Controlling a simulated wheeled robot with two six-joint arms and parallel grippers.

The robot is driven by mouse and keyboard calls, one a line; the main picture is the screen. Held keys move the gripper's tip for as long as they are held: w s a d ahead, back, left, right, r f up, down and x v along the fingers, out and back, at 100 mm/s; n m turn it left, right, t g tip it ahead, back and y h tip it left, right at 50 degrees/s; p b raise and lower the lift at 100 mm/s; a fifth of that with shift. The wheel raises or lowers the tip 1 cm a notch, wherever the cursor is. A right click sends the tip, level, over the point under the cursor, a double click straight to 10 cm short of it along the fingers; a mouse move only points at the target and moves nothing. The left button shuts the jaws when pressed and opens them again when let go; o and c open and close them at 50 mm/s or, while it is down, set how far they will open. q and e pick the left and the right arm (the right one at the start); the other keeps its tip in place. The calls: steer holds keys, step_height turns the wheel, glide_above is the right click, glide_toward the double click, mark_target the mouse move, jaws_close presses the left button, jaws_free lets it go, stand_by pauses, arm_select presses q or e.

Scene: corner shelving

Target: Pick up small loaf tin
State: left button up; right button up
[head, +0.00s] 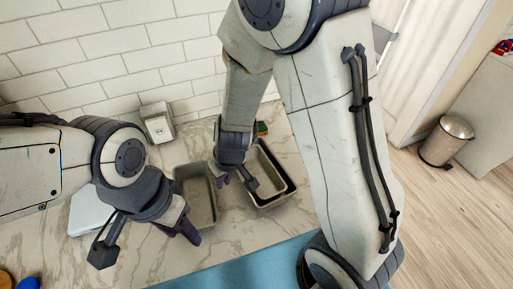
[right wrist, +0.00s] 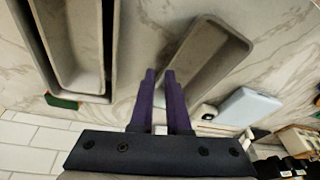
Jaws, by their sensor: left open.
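Two grey loaf tins are on the marble counter. One tin (head: 203,205) stands alone between my grippers; it also shows in the right wrist view (right wrist: 212,55). The other, further right, looks like a grey tin (head: 262,180) nested inside a darker tin (head: 290,186); the pair is at the left of the right wrist view (right wrist: 75,50). I cannot tell which is the small one. My left gripper (head: 145,244) is open and empty, in front and left of the lone tin. My right gripper (head: 236,183) hangs over the gap and nested pair, its fingers (right wrist: 160,75) narrowly apart and empty.
A white flat box (head: 88,212) lies at the left, partly behind my left arm. A small white device (head: 157,124) stands near the tiled wall. A green and orange item (head: 261,128) is behind the nested tins. A blue mat (head: 235,268) lies along the front.

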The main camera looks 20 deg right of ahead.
mark_target(260, 174)
steer(key=w+d+f+h, duration=0.1)
steer(key=d+f, duration=0.1)
steer(key=d, duration=0.1)
steer(key=w+d+f+m, duration=0.1)
steer(key=d, duration=0.1)
steer(key=w+d+f+h+p, duration=0.1)
steer(key=w+d+f, duration=0.1)
steer(key=d, duration=0.1)
steer(key=shift+d+f+h, duration=0.3)
steer(key=shift+d, duration=0.05)
steer(key=shift+x, duration=0.9)
arm_select(q)
steer(key=shift+r, duration=1.5)
arm_select(e)
steer(key=shift+w+x, duration=0.15)
steer(key=shift+x, duration=0.85)
steer(key=shift+w+x, duration=0.15)
steer(key=shift+x, duration=0.9)
steer(key=shift+a, duration=0.1)
jaws_close()
arm_select(q)
steer(key=shift+s, duration=0.1)
arm_select(e)
steer(key=shift+s, duration=0.15)
